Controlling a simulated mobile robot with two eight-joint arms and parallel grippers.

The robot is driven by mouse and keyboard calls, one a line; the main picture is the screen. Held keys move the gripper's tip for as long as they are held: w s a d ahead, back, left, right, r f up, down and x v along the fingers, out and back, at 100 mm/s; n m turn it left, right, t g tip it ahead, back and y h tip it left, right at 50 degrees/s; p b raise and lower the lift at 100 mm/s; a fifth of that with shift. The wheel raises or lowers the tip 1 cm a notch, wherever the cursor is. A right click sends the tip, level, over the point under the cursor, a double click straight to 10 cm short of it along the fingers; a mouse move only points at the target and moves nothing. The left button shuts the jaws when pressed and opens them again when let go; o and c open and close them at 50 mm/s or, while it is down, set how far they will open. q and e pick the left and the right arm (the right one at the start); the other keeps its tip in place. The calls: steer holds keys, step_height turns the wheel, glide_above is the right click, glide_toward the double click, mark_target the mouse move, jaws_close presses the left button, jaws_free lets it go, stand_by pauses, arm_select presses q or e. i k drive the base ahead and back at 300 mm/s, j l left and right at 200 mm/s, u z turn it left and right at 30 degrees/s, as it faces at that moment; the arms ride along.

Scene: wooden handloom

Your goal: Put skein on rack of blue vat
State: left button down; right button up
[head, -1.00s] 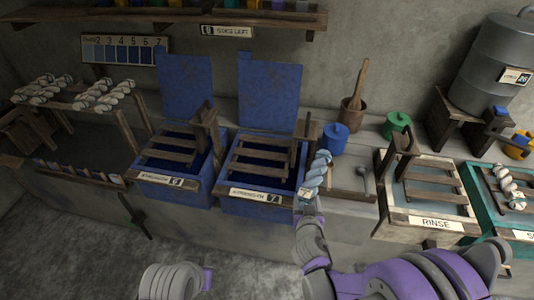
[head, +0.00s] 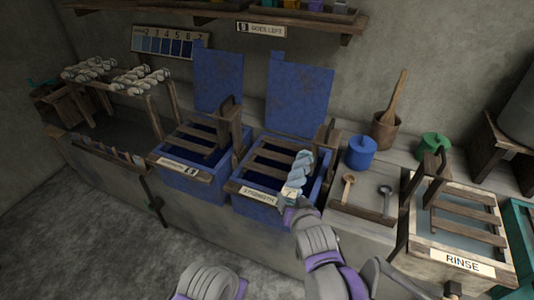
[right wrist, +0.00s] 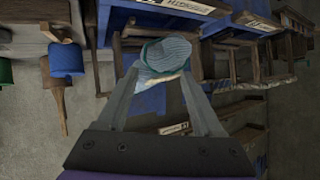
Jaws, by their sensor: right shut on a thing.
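A pale blue twisted skein (head: 300,170) stands upright in my right gripper (head: 291,197), above the front right part of the right-hand blue vat (head: 325,188). In the right wrist view the skein (right wrist: 168,52) sits between the fingers of the gripper (right wrist: 160,74), which is shut on it. That vat carries a wooden slatted rack (head: 272,156); the skein hides its right end. A second blue vat (head: 190,185) with its own slatted rack (head: 190,146) stands to the left. Both have raised blue lids behind. My left gripper is not in view.
Right of the vats, a counter holds two spoons (head: 347,187), a blue pot (head: 361,152), a green pot (head: 434,147) and a mortar (head: 385,130). The rinse vat (head: 461,262) is farther right.

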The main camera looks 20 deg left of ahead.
mark_target(267, 152)
steer(key=i+j, duration=0.75)
